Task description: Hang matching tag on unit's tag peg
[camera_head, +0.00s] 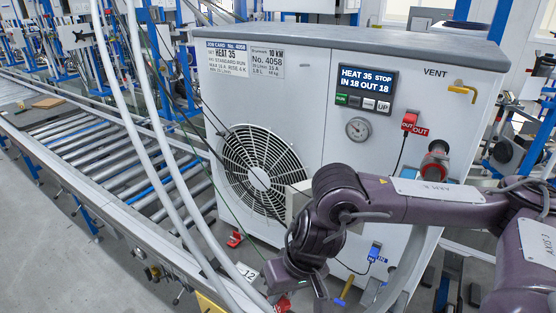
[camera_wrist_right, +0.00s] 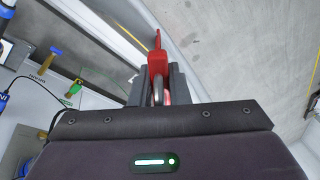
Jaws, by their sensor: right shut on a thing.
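The unit is a large white heat pump (camera_head: 310,90) with a round fan grille and a job card (camera_head: 227,58) reading HEAT 35, No. 4058. Its display (camera_head: 365,88) reads HEAT 35 STOP, IN 18 OUT 18. My right gripper (camera_head: 283,288) is low at the unit's front, shut on a red part. In the right wrist view the red part (camera_wrist_right: 157,63) stands upright between the fingers, with a grey rounded piece below it. I cannot tell whether it is attached to something. I cannot make out a tag or the tag peg for certain. My left gripper is not in view.
A roller conveyor (camera_head: 90,150) runs along the left. Pale hoses (camera_head: 150,140) hang in front of it. A red OUT clip (camera_head: 410,122), a blue IN clip (camera_head: 375,251) and a yellow-handled valve (camera_head: 461,89) are on the unit. A red fitting (camera_head: 235,239) is at its base.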

